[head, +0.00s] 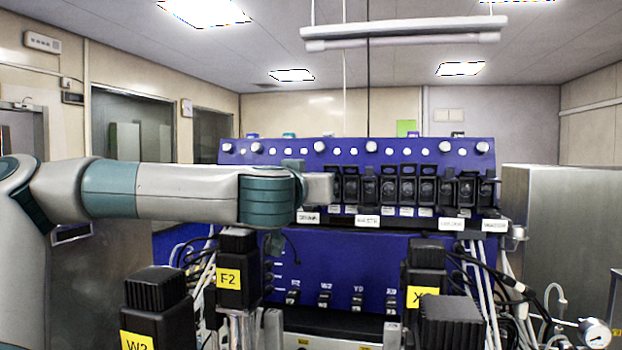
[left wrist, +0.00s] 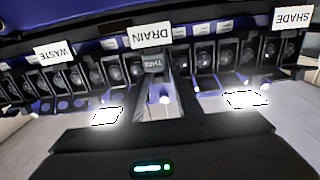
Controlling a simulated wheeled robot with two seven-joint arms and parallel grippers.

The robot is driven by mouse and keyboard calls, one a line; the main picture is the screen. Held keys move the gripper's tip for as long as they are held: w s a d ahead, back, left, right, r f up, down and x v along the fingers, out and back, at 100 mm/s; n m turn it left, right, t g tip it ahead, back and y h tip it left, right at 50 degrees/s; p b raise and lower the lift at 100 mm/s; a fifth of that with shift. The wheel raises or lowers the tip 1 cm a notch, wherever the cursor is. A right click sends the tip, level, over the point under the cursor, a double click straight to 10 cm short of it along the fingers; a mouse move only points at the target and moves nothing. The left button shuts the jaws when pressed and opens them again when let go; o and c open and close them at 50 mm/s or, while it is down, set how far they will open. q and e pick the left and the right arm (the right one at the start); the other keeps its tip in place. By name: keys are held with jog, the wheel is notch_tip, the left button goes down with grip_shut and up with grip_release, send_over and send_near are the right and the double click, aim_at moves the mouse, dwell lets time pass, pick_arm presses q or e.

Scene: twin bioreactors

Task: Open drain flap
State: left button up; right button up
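The white DRAIN label (left wrist: 152,36) is at the top middle of the left wrist view. Below it a dark flap with a small grey tag (left wrist: 153,64) lies near the fingertips. My left gripper (left wrist: 162,80) shows two dark fingers with a gap between them, close to this flap; contact cannot be told. In the head view my left arm reaches in from the left, with the gripper (head: 318,188) at the left end of the row of black flaps (head: 407,186). The arm and gripper hide part of that row. My right gripper is not in view.
Black motor units tagged F2 (head: 238,275) and X (head: 425,290) stand in front of the blue panel (head: 350,262). Cables hang at both sides. A steel cabinet (head: 560,235) stands right.

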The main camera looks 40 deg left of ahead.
pick_arm(q)
jog(key=c, duration=0.7)
